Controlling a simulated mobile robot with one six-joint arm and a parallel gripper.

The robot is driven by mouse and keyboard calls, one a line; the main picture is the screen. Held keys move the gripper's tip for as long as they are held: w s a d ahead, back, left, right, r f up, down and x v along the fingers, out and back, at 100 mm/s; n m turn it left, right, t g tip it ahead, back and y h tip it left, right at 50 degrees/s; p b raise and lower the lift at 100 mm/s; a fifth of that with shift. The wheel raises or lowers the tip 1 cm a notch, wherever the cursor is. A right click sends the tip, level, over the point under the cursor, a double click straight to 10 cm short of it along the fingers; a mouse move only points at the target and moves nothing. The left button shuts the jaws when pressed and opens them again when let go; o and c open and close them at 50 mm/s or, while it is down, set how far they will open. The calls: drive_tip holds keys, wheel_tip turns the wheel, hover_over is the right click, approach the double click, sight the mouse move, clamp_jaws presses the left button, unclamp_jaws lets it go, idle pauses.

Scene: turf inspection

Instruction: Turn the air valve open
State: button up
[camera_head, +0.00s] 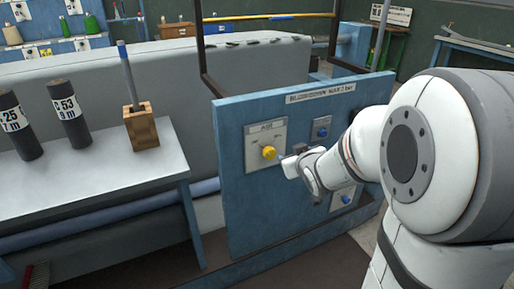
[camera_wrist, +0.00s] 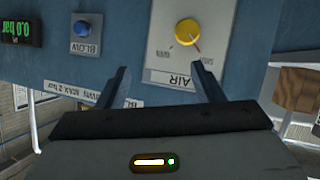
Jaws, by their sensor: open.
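The air valve is a round yellow knob (camera_head: 269,153) on a pale plate labelled AIR, at the left of the upright blue panel. In the wrist view, which shows the panel upside down, the yellow knob (camera_wrist: 187,32) lies beyond the fingertips, a little right of the middle between them. A thin red mark runs from the knob toward the plate's lettering. My gripper (camera_head: 288,163) is just right of the knob in the head view. In the wrist view my gripper (camera_wrist: 164,74) is open and empty, its fingers apart from the knob.
A blue BLOW button (camera_wrist: 82,29) and a display reading 0.0 bar (camera_wrist: 21,29) are on the same panel. Another blue control (camera_head: 346,199) sits lower right. A grey bench (camera_head: 90,185) at left carries two dark cylinders (camera_head: 68,112) and a wooden block (camera_head: 141,127).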

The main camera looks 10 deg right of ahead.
sight(271, 155)
drive_tip(key=w+a+f+n+t+y+b, duration=0.1)
drive_tip(key=w+f+b, duration=0.1)
drive_tip(key=w, duration=0.2)
drive_tip(key=w+a+f+n+t+y+b, duration=0.1)
drive_tip(key=w+a+f+y+b, duration=0.1)
drive_tip(key=w+f+b, duration=0.1)
drive_tip(key=w+a+f+n+t+y+b, duration=0.1)
drive_tip(key=w+f+y+b, duration=0.1)
drive_tip(key=w, duration=0.2)
drive_tip(key=shift+w+a+f+t+b, duration=0.2)
drive_tip(key=shift+w+a+t+b, duration=0.15)
drive_tip(key=shift+w+a+t, duration=0.05)
drive_tip(key=shift+c, duration=0.5)
